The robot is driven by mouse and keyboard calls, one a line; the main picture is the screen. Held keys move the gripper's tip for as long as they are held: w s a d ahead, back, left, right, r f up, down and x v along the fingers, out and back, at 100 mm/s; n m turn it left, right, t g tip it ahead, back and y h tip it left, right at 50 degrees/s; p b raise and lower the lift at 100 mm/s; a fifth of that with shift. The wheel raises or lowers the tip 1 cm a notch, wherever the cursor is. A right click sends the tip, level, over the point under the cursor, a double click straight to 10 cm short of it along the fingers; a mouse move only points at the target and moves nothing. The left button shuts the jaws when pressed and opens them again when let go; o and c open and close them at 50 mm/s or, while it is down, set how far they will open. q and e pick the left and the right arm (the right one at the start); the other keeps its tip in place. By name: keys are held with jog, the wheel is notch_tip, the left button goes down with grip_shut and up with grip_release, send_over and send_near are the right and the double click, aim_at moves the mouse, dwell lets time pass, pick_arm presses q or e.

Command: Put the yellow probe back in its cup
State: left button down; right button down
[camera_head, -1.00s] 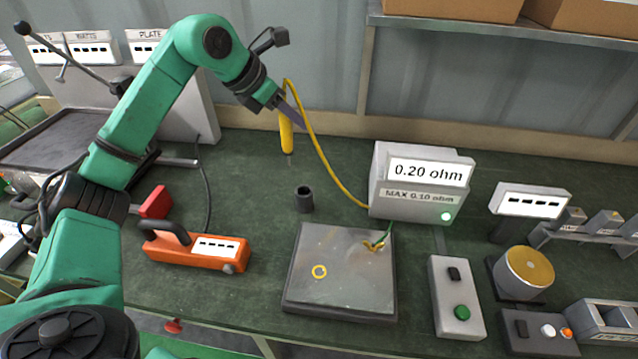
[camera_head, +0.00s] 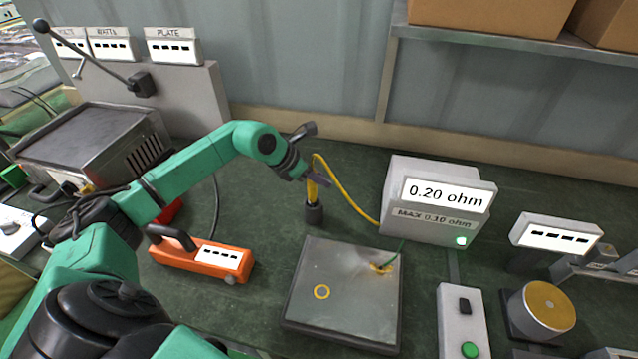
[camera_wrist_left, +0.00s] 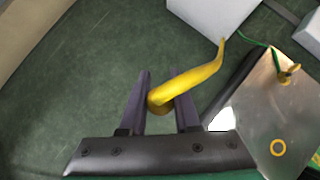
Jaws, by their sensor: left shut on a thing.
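The yellow probe (camera_head: 312,190) stands about upright at the dark cup (camera_head: 314,214), with its lower end at or in the cup's mouth. The head view does not show clearly how deep it sits. My left gripper (camera_head: 318,181) is shut on the probe near its top. In the left wrist view the probe (camera_wrist_left: 160,101) shows between the two fingers (camera_wrist_left: 158,104), its yellow cable bending away to the upper right. The cup is hidden there. My right gripper is not in view.
The meter box (camera_head: 432,198) reading 0.20 ohm stands right of the cup, joined to the probe by the cable. A metal plate (camera_head: 345,290) lies in front. An orange tool (camera_head: 200,256) lies to the left. Green mat behind the cup is clear.

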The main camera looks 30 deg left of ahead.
pick_arm(q)
notch_tip(320, 180, down, 3)
jog(key=shift+f, duration=0.2)
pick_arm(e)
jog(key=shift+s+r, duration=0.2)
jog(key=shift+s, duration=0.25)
pick_arm(q)
jog(key=c, duration=0.6)
grip_release()
jog(key=shift+c, duration=0.2)
jog(key=p+v, duration=1.1)
jog(key=v, duration=0.1)
jog(key=shift+r, duration=0.15)
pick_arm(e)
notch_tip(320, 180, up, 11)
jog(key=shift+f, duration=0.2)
pick_arm(q)
jog(key=shift+s, duration=0.1)
